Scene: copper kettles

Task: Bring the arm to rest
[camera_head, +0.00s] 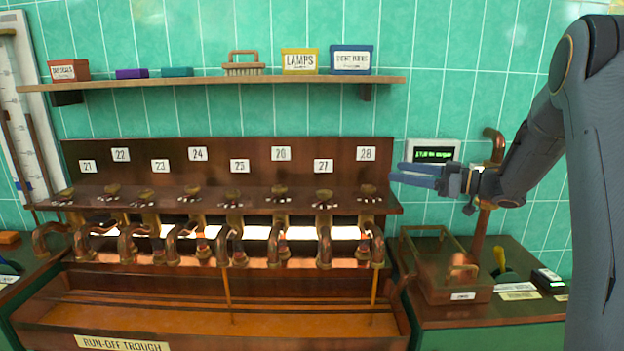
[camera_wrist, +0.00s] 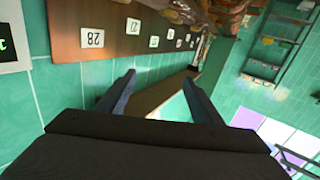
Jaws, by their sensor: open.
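My gripper (camera_head: 414,174) is held out to the left from my arm at the right side of the head view. It is in the air near the right end of the tap panel, close to the number 28 plate (camera_head: 366,154). In the wrist view my gripper (camera_wrist: 158,80) shows two blue fingers spread apart, with nothing between them. The number 28 plate also shows in the wrist view (camera_wrist: 92,38).
A wooden board (camera_head: 230,153) carries numbered plates above several copper taps. Two taps pour thin streams into the run-off trough (camera_head: 180,320). A shelf (camera_head: 210,82) holds small boxes above.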

